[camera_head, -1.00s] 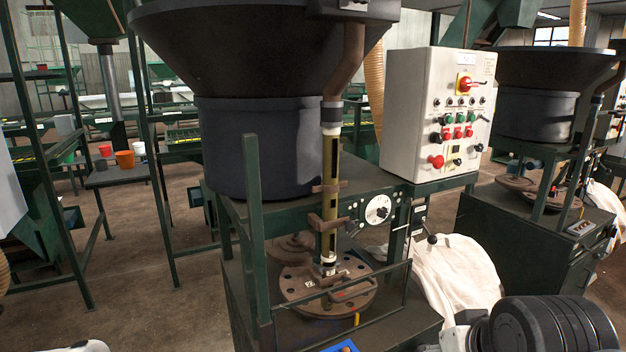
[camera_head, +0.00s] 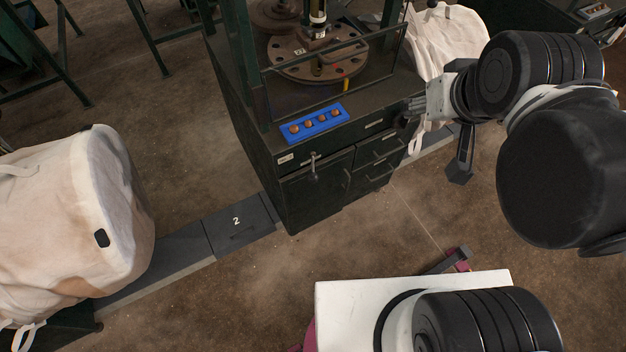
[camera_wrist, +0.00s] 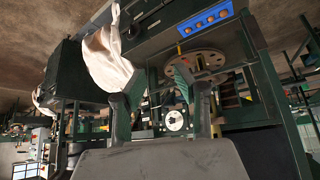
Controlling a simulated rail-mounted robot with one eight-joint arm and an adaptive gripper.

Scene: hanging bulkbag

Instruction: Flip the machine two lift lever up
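The dark green machine (camera_head: 300,185) stands at the centre top of the head view, with a round holed plate (camera_head: 318,55) on top. A small handle or lever (camera_head: 313,165) sticks out from its front near the upper left door; I cannot tell for sure whether it is the lift lever. A dark knob (camera_head: 431,4) shows beside the machine at the top edge. My gripper (camera_head: 435,152) is right of the machine's front corner, its fingers spread and empty. In the wrist view my gripper (camera_wrist: 160,95) is also open, with the dial (camera_wrist: 174,120) showing between the fingers.
A blue tray (camera_head: 290,131) with several round brown items lies on the machine's front edge. A floor plate marked 2 (camera_head: 237,221) lies at its left. A large white bag (camera_head: 60,220) stands at left, and another white bag (camera_head: 440,40) behind my gripper.

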